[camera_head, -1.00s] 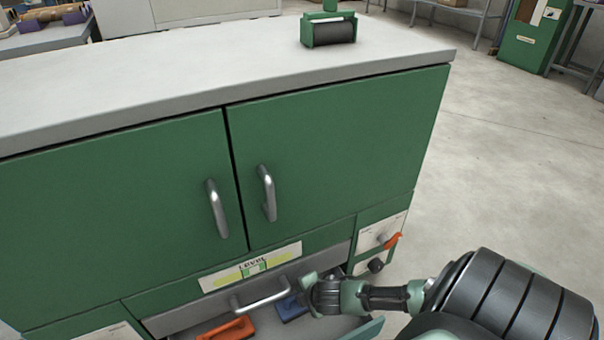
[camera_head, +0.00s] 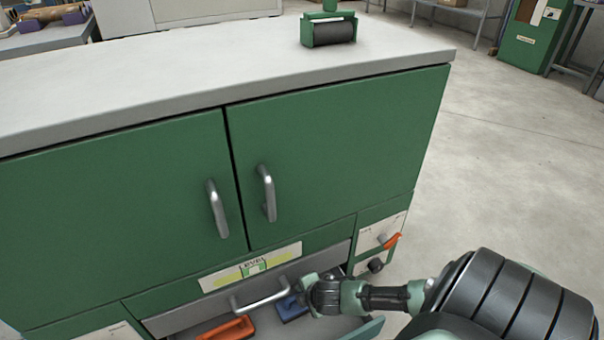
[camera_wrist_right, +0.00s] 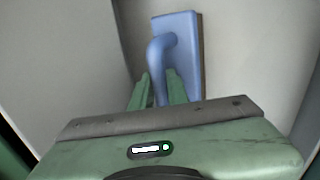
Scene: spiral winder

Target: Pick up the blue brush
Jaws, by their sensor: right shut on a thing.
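The blue brush (camera_head: 291,308) lies in the open drawer (camera_head: 345,328), partly hidden by my right gripper in the head view. In the right wrist view the blue brush (camera_wrist_right: 183,45) shows a flat block with a curved handle. My right gripper (camera_wrist_right: 160,88) has its two green fingers on either side of the handle's lower end, shut on it. In the head view my right gripper (camera_head: 308,286) reaches down into the drawer from the right. The brush appears to rest in the drawer. My left gripper is not in view.
An orange brush-like object (camera_head: 228,328) lies left in the drawer. The drawer's metal handle (camera_head: 262,296) is close left of my right gripper. Green cabinet doors (camera_head: 335,150) stand above. A roller device (camera_head: 328,30) sits on the countertop. Open floor lies to the right.

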